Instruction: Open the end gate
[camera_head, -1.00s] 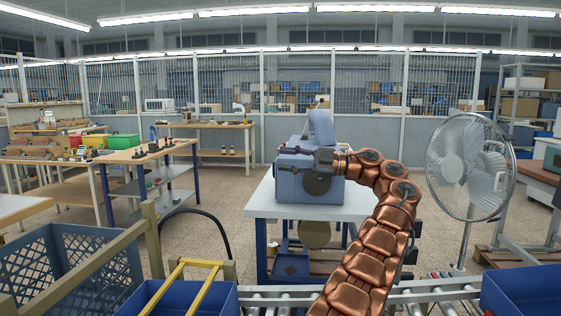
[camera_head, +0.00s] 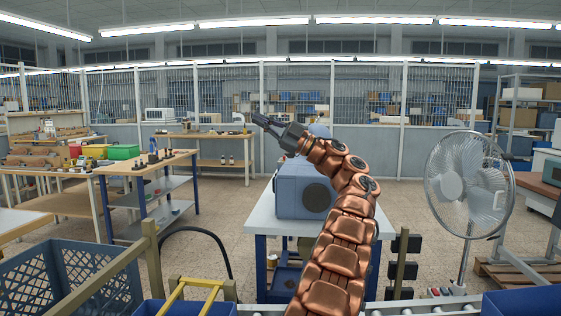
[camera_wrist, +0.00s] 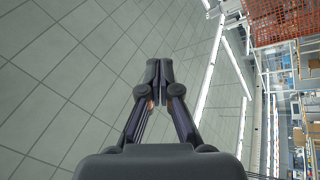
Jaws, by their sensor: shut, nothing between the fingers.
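My gripper (camera_head: 258,119) is raised in front of the blue machine, pointing up and left, in open air away from everything. In the wrist view its fingers (camera_wrist: 158,72) are together with nothing between them, against a grey panelled ceiling. No part is plainly recognisable as the end gate. A khaki bar (camera_head: 101,268) slants beside a khaki post (camera_head: 153,254) at lower left. Yellow bars (camera_head: 203,288) lie across a blue bin there. Another khaki post (camera_head: 400,262) with dark blocks stands right of my arm.
The roller conveyor (camera_head: 422,306) runs along the bottom edge, partly behind my arm. The blue machine (camera_head: 303,190) sits on a white-topped table (camera_head: 258,218). A grey-blue crate (camera_head: 62,275) is at lower left, a fan (camera_head: 468,180) at right. Open floor lies left of the table.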

